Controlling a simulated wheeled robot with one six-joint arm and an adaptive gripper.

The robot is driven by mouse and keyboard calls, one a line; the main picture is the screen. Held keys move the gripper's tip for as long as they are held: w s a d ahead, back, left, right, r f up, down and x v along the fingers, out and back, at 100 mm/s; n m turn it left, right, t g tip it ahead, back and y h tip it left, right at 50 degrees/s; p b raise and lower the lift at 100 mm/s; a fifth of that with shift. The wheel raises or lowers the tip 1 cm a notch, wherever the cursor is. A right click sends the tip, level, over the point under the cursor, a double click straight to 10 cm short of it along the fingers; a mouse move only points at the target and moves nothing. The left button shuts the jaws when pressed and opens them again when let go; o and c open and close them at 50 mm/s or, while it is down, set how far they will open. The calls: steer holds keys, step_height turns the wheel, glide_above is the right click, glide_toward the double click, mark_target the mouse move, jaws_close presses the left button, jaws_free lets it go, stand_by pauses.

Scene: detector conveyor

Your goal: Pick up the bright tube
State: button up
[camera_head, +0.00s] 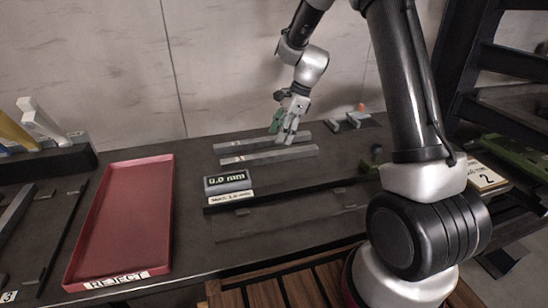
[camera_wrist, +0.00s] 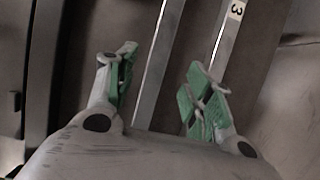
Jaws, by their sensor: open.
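My gripper (camera_head: 286,137) is open over the back part of the dark worktop. Its green-padded fingers are spread and empty in the wrist view (camera_wrist: 161,72). Two long pale grey bars lie side by side below it: a rear bar (camera_head: 235,143) and a front bar (camera_head: 250,160). I cannot tell which, if either, is the bright tube.
A gauge reading 0.0 mm (camera_head: 228,182) stands in front of the bars, beside a long dark rail (camera_head: 290,195). A red REJECT tray (camera_head: 122,222) lies to the left. Small grey parts (camera_head: 350,121) lie at back right. A dark shelf rack (camera_head: 500,75) stands at right.

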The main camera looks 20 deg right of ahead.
mark_target(271, 153)
steer(key=x, duration=0.7)
steer(key=shift+a+f, duration=0.2)
steer(key=shift+f, duration=0.15)
jaws_close()
